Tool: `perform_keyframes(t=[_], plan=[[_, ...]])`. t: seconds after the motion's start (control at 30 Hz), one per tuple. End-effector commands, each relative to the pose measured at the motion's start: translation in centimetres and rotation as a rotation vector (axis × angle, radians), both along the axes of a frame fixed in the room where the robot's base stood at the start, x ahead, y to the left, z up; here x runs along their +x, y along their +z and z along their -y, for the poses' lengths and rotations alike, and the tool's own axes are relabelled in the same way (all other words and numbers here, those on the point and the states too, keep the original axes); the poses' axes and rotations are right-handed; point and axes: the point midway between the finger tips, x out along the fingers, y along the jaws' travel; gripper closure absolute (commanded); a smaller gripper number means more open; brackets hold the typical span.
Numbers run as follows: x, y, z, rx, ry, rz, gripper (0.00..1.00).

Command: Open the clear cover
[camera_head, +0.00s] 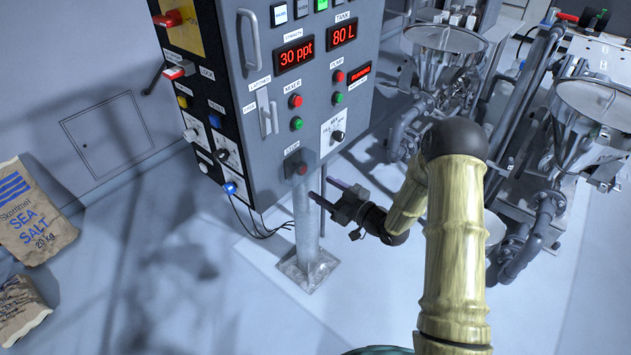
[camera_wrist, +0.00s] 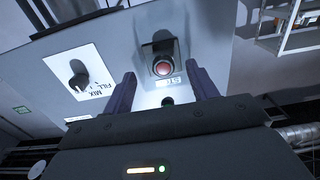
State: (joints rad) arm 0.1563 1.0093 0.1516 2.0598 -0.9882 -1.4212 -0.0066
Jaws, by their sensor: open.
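The control panel (camera_head: 318,117) carries a red button (camera_head: 302,169) near its lower edge, labelled STOP. A dark, box-like surround that looks see-through, perhaps the clear cover (camera_head: 290,160), sits around this button. In the wrist view the red button (camera_wrist: 163,68) shows inside the surround (camera_wrist: 160,46); whether a clear lid closes over it cannot be told. My gripper (camera_head: 320,187) is open and empty, below the panel's lower edge, beside the post. In the wrist view its fingers (camera_wrist: 161,78) stand apart, either side of the button in the picture, with no contact visible.
A MIX/FILL knob (camera_head: 338,135) sits beside the button, also in the wrist view (camera_wrist: 78,80). The metal post (camera_head: 306,225) stands close to my fingers. Hoppers (camera_head: 445,60) and pipes stand right. Salt bags (camera_head: 32,212) lie left. Floor before the post is clear.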

Motion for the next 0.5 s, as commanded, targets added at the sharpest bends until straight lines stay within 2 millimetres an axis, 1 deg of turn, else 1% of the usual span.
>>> perform_keyframes(t=[0.03, 0.2, 0.33, 0.5], plan=[[0.5, 0.2, -0.8, 0.001, 0.004, 0.002, 0.42], [1.9, 0.1, -2.5, 0.000, 0.002, 0.000, 0.42], [2.3, 0.0, -3.0, -0.001, 0.000, -0.001, 0.42], [2.3, 0.0, -3.0, 0.000, -0.001, -0.001, 0.42]])
